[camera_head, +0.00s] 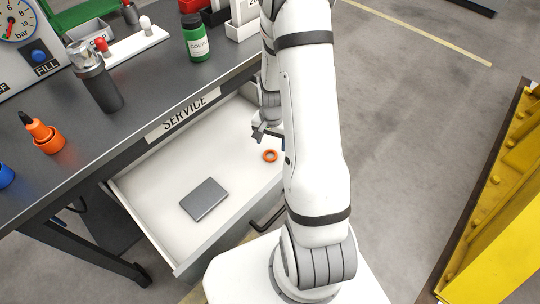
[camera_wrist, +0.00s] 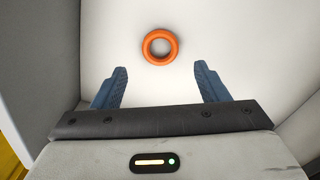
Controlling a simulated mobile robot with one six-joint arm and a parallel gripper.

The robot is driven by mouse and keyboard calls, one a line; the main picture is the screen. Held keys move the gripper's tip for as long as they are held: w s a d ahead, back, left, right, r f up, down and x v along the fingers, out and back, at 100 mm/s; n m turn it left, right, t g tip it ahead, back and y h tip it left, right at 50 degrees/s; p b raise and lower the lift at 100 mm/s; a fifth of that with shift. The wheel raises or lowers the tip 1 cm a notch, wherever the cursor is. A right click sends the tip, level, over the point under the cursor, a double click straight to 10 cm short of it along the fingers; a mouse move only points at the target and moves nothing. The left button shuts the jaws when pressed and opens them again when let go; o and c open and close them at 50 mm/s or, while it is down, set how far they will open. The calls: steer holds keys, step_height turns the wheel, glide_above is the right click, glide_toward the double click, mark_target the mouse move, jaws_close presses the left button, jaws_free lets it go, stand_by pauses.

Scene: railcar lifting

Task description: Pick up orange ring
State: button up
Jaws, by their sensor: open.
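The orange ring (camera_head: 270,156) lies flat on the white floor of the open drawer (camera_head: 150,190), near its right side. In the wrist view the ring (camera_wrist: 160,46) is ahead of my gripper, centred between the lines of the two fingers and beyond their tips. My gripper (camera_wrist: 160,75) is open and empty, with its two blue fingers apart. In the head view my gripper (camera_head: 262,135) is over the drawer, just up and left of the ring, partly hidden by my arm.
A grey flat box (camera_head: 204,199) lies in the drawer, left of the ring. The drawer walls rise close on both sides in the wrist view.

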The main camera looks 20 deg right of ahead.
mark_target(271, 154)
steer(key=f, duration=0.5)
steer(key=shift+s+a, duration=0.25)
steer(key=shift+a, duration=0.05)
steer(key=shift+c, duration=0.2)
steer(key=c, duration=1)
